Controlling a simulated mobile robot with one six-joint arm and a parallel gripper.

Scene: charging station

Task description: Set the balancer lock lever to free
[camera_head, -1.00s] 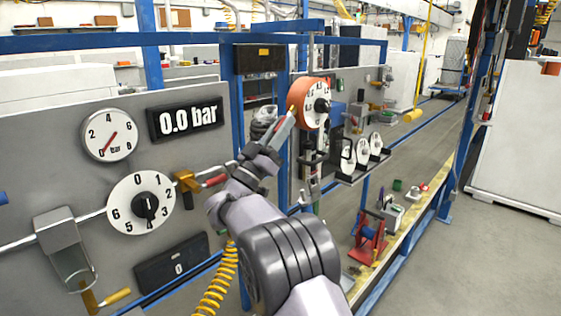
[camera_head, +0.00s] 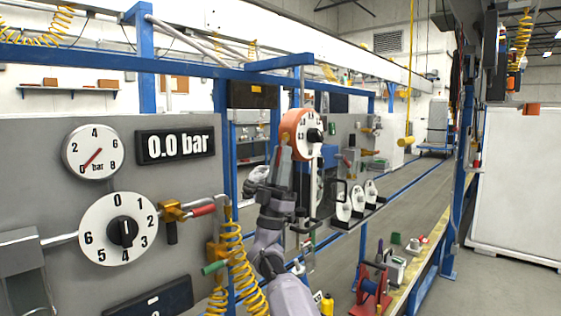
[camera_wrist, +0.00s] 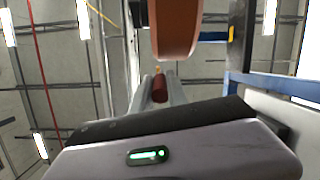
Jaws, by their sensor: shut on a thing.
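The balancer (camera_head: 299,127) is an orange drum with a numbered white face and a black knob, hanging right of the gauge panel. In the wrist view the drum (camera_wrist: 176,28) fills the top middle, just beyond my fingers. My gripper (camera_head: 284,160) is just below the drum at its left side, with its fingers pointing up. In the wrist view my gripper (camera_wrist: 160,90) is shut on a short red lever (camera_wrist: 159,88), which lies between the two fingers. The lever's far end and its joint to the balancer are mostly hidden, so its setting cannot be read.
A panel at left carries a gauge (camera_head: 93,151), a 0.0 bar display (camera_head: 175,146) and a numbered dial (camera_head: 118,229). A yellow coiled hose (camera_head: 236,262) hangs beside my arm. Small white dials (camera_head: 357,198) stand right of the balancer. The floor at right is clear.

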